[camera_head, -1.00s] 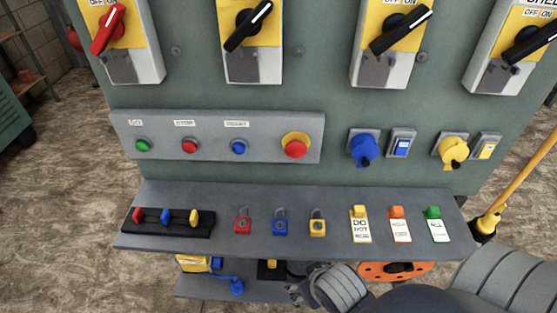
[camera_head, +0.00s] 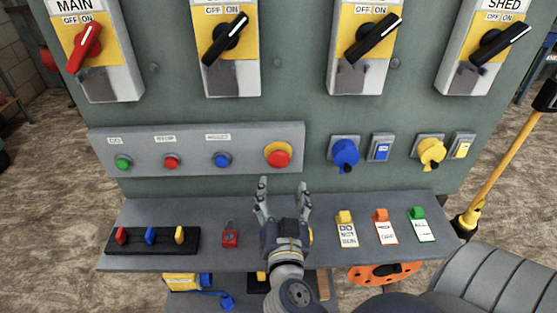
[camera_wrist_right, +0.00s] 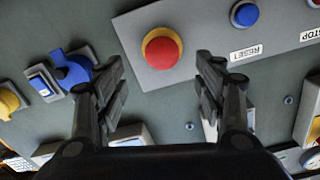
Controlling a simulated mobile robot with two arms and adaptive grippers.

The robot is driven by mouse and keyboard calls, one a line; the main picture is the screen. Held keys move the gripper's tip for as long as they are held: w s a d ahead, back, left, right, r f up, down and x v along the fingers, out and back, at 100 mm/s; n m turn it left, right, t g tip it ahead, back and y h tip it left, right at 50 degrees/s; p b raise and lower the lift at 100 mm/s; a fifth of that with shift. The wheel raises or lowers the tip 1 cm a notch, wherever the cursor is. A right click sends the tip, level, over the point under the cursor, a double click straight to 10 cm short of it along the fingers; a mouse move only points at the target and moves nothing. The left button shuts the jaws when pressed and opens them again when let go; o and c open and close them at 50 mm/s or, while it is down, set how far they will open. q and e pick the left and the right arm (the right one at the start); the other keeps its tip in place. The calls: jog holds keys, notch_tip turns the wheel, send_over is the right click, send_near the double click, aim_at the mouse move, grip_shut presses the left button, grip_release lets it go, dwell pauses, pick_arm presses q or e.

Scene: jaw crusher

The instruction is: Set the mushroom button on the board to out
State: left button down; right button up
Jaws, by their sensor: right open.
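The mushroom button (camera_head: 278,156) is a large red cap on a yellow collar at the right end of the grey button strip on the board. It also shows in the right wrist view (camera_wrist_right: 162,51), above and between my fingers. I cannot tell from these views whether it is in or out. My right gripper (camera_head: 283,188) is open and empty, just below the button in the head view, with fingers pointing up toward the board. The fingers look apart from the button. My left gripper is not in view.
The button strip (camera_head: 196,172) also carries green, red and blue buttons. Blue and yellow sockets (camera_head: 345,152) sit to the right. Below is a shelf (camera_head: 125,259) with padlocks and tags (camera_head: 345,228); my right arm reaches over it and hides part. Rotary switches (camera_head: 224,40) line the top.

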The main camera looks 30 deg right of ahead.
aim_at(279, 163)
jog(key=p+x, duration=0.1)
jog(key=x, duration=0.2)
jog(key=p+x, duration=0.1)
jog(key=x, duration=0.2)
jog(key=r+p+x, duration=0.1)
jog(key=x, duration=0.2)
jog(key=shift+w+f+p, duration=0.1)
jog(key=shift+w+p, duration=0.3)
jog(key=shift+w+d+f, duration=0.15)
jog(key=shift+w+d, duration=0.2)
jog(key=shift+w, duration=0.1)
